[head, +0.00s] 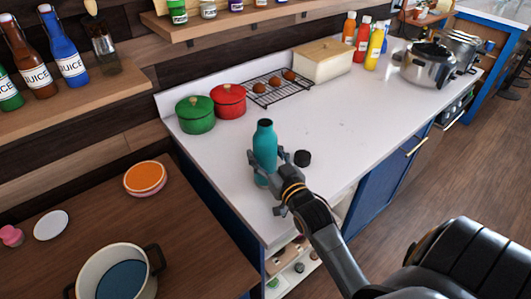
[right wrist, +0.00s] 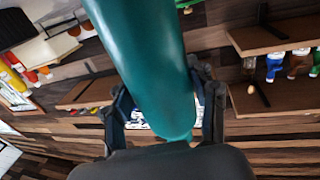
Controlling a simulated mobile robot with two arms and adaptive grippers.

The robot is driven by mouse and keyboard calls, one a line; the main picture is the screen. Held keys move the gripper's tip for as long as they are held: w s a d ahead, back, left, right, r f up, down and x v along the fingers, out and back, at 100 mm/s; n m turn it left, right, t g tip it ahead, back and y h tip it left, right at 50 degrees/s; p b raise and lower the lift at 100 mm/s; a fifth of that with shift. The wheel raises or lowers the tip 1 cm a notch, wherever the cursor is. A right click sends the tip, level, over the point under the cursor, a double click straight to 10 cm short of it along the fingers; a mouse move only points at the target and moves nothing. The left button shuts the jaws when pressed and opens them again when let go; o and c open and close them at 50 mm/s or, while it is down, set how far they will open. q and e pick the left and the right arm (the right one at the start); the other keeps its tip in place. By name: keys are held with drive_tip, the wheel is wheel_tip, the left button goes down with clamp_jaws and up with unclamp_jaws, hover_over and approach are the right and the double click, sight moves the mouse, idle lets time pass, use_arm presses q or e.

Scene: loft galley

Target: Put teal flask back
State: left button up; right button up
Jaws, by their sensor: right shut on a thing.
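The teal flask (head: 265,145) is upright over the near part of the white counter (head: 345,125), with its dark open mouth at the top. My right gripper (head: 266,168) is shut around its lower body. I cannot tell if its base touches the counter. In the right wrist view the flask (right wrist: 150,65) fills the middle, between the two fingers of the gripper (right wrist: 165,112). A small black cap (head: 303,158) lies on the counter just right of the flask. My left gripper is not in view.
A green pot (head: 195,116) and a red pot (head: 229,101) stand behind the flask. A wire rack (head: 275,90), a bread box (head: 322,62) and sauce bottles (head: 374,48) line the back. A steel pot (head: 428,65) stands far right. The counter's middle is clear.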

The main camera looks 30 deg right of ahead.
drive_tip(key=o, duration=1.6)
drive_tip(key=shift+f, duration=0.15)
drive_tip(key=shift+c, duration=0.2)
drive_tip(key=shift+s, duration=0.1)
drive_tip(key=s+a+b, duration=0.1)
drive_tip(key=s+b, duration=0.1)
drive_tip(key=s, duration=0.9)
drive_tip(key=shift+s+a+r+b, duration=0.2)
drive_tip(key=shift+s+a+b, duration=0.05)
drive_tip(key=shift+s+b, duration=0.1)
